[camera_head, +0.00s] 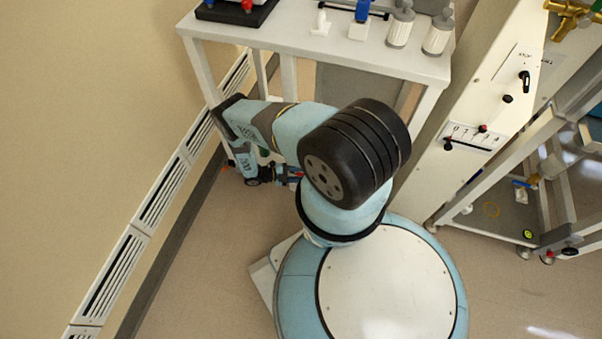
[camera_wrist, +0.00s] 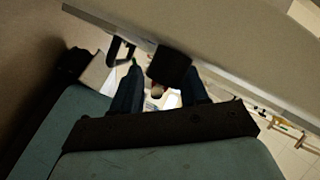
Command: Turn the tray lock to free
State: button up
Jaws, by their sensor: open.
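The tray lock cannot be told for certain. A white upright panel (camera_head: 490,100) at the right of the head view carries a black turning handle (camera_head: 524,80) beside small, unreadable lettering, and several black knobs lower down. My gripper (camera_wrist: 160,88) is open, its two dark fingers apart in the wrist view. I see nothing clearly held between them; a small pale, reddish shape shows beyond the gap. In the head view my gripper is low at the left, mostly hidden by my arm, well away from the panel.
A white table (camera_head: 300,38) stands behind my arm, with two grey-white jars (camera_head: 419,28) on it. Wall vents (camera_head: 160,192) run along the left. A metal frame (camera_head: 545,160) stands at right. In the wrist view, a black block (camera_wrist: 168,62) hangs close by a pale edge.

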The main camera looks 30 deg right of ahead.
jog(key=v, duration=1.4)
jog(key=shift+f, duration=0.1)
